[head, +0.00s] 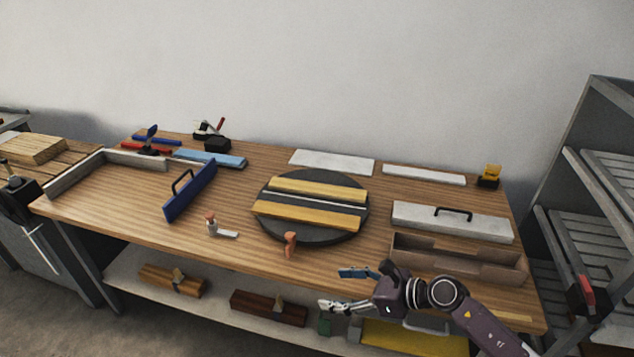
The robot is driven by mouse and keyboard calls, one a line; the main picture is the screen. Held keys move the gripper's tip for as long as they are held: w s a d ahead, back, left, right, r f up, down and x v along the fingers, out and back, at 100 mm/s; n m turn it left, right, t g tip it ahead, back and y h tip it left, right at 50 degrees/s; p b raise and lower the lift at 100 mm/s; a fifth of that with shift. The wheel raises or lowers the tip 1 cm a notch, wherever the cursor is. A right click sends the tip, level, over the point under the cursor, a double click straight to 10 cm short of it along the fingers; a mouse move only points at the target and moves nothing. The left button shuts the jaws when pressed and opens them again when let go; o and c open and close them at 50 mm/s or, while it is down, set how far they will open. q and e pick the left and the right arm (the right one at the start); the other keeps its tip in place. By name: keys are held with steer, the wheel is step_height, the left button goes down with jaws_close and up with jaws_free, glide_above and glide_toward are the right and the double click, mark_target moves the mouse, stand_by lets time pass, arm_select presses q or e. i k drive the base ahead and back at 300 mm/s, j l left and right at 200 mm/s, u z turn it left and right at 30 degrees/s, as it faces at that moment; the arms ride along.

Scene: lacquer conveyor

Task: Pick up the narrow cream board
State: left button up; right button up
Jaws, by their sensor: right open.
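A thin pale strip (318,203) lies between two yellow boards on the round dark turntable (262,225). A narrow off-white board (424,175) lies flat at the back right of the bench. I cannot tell for certain which of these is the narrow cream board. My right gripper (347,289) is open and empty at the front edge of the bench, its fingers pointing left. It is to the front right of the turntable and apart from both pale pieces. My left gripper is not in view.
The wooden bench (120,205) also holds a wide white board (332,161), a blue handled panel (190,190), a white handled lid (452,220) and a brown open tray (458,267). Small tools (290,243) stand near the front edge. Grey shelving (590,160) stands at right.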

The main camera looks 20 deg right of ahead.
mark_target(328, 192)
steer(key=i+l, duration=0.25)
steer(key=i, duration=0.2)
steer(key=i+l, duration=0.55)
steer(key=i, duration=0.3)
